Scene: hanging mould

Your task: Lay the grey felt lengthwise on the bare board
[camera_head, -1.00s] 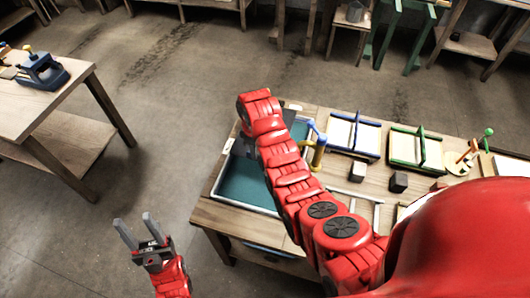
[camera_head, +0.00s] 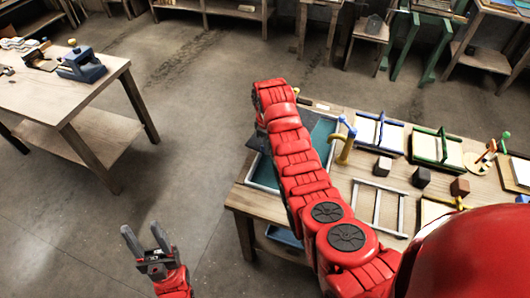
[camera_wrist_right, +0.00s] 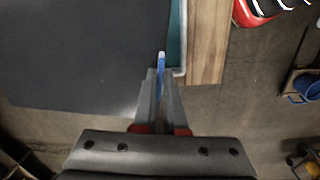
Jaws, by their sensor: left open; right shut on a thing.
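A dark grey sheet, which looks like the grey felt (camera_wrist_right: 80,55), fills the left of the right wrist view. In the head view a dark grey piece of it (camera_head: 258,139) shows beside my right forearm, over the blue-green tray. My right gripper (camera_wrist_right: 162,80) is shut at the sheet's right edge, with a narrow blue strip between its fingers. In the head view my arm hides that gripper. My left gripper (camera_head: 146,241) is open and empty over the floor, left of the bench. Pale boards lie in a blue frame (camera_head: 380,135) and a green frame (camera_head: 437,150); I cannot tell which board is the bare one.
The blue-green tray (camera_head: 321,140) lies on the bench's left end. Another table (camera_head: 95,132) is at the left. Open floor lies between them.

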